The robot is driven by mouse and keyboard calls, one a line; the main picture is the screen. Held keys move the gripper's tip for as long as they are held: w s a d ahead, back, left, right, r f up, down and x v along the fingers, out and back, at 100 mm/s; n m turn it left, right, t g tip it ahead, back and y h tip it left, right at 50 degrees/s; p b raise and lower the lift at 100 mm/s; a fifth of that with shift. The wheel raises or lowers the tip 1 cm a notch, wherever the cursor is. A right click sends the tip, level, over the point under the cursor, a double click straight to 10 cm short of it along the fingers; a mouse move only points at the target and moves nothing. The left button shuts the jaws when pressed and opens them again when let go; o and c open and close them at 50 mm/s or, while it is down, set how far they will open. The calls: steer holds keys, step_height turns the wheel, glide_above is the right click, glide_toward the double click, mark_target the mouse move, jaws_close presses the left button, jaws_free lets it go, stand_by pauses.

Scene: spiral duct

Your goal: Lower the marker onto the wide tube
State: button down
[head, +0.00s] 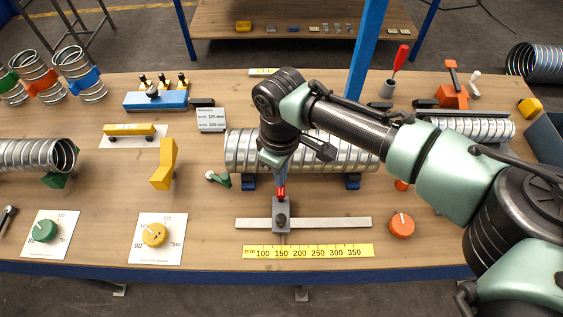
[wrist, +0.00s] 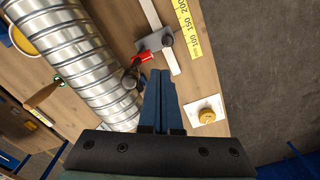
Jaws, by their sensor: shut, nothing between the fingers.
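A large silver spiral tube (head: 345,153), which I take as the wide tube, lies on blue supports mid-table. It also fills the left of the wrist view (wrist: 75,60). A grey slider block (head: 281,215) sits on a pale rail in front of it. A red piece (head: 281,192) on this block seems to be the marker; in the wrist view the red piece (wrist: 153,44) points towards the tube, apart from its wall. My gripper (head: 279,184) is shut and empty, just by the red piece. Its blue fingers (wrist: 160,73) show closed together in the wrist view.
A yellow ruler (head: 308,251) lies in front of the rail (head: 340,223). An orange knob (head: 401,225) is to its right, a yellow dial (head: 155,235) to its left. A yellow block (head: 164,166) stands further left.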

steer(key=shift+f, duration=0.1)
steer(key=shift+f+b, duration=1.25)
steer(key=shift+f, duration=0.85)
steer(key=shift+w+f+b, duration=0.2)
steer(key=shift+w+b, duration=0.45)
steer(key=shift+w, duration=0.15)
steer(key=shift+w+f+b, duration=0.25)
steer(key=shift+w+b, duration=0.4)
steer(key=shift+w, duration=0.15)
steer(key=shift+w+f+b, duration=0.2)
steer(key=shift+w+b, duration=0.45)
steer(key=shift+w, duration=0.15)
steer(key=shift+w+b, duration=0.75)
steer(key=shift+w, duration=0.15)
steer(key=shift+s+r+p, duration=0.1)
steer(key=shift+s+p, duration=0.1)
steer(key=shift+p, duration=0.35)
steer(key=shift+s+p, duration=0.95)
steer(key=shift+s, duration=0.05)
step_height(320, 180, up, 9)
steer(key=p, duration=0.8)
